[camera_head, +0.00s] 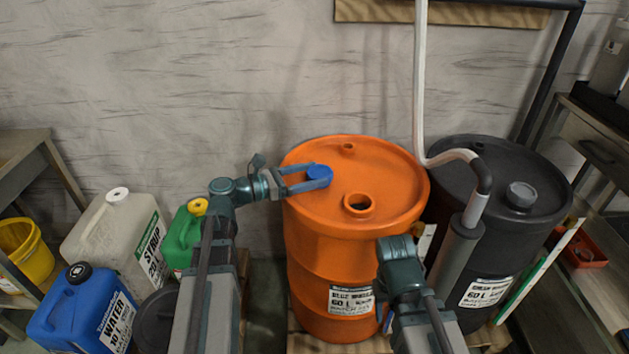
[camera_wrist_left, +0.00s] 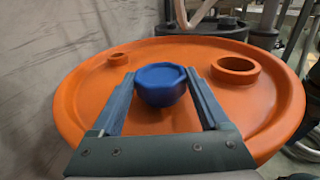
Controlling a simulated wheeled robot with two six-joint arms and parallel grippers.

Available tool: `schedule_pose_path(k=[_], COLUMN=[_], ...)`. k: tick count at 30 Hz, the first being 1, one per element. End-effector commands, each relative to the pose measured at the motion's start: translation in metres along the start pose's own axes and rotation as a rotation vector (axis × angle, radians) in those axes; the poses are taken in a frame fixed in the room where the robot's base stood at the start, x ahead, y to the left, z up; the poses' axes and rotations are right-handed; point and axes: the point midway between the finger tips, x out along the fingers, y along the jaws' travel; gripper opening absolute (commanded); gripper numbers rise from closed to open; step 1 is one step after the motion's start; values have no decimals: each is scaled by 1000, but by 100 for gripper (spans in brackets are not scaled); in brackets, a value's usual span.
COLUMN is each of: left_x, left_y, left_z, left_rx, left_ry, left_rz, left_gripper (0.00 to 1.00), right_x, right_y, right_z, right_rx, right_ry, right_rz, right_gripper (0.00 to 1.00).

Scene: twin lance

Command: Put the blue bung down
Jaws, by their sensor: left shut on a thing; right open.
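The blue bung (camera_head: 319,174) is between the fingers of my left gripper (camera_head: 308,178), over the left part of the orange drum's top. In the left wrist view the blue bung (camera_wrist_left: 161,84) sits between the two fingertips (camera_wrist_left: 160,92), with the orange lid (camera_wrist_left: 160,125) below it. I cannot tell whether the bung touches the lid. The orange drum (camera_head: 320,265) has an open large bunghole (camera_head: 359,204) to the right of the bung and a small hole (camera_head: 348,148) at the back. My right gripper (camera_head: 398,262) is in front of the drum, its fingers hard to see.
A black drum (camera_head: 497,190) stands on the right with a hose and grey pipe (camera_head: 459,245) near it. Canisters stand at left: white (camera_head: 115,235), green (camera_head: 184,238) and blue (camera_head: 80,310). Much of the orange lid is clear.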

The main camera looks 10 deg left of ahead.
Motion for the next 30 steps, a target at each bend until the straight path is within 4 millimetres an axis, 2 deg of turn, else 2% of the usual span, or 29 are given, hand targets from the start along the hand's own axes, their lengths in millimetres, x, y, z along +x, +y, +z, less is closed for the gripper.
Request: schedule_pose_path(k=[10,11,14,24,30], left_x=[0,0,0,0,-37], left_y=[0,0,0,0,0], left_z=[-3,-2,-2,5,2], left_rx=[0,0,0,0,0], left_ry=[0,0,0,0,0], left_rz=[0,0,0,0,5], left_gripper=[17,82,100,100,100], right_x=[3,2,2,-5,-4], right_y=[0,0,0,0,0], right_z=[0,0,0,0,0], right_rx=[-1,-1,-1,0,1], right_ry=[0,0,0,0,0], right_rz=[0,0,0,0,0], right_gripper=[50,50,50,50,50])
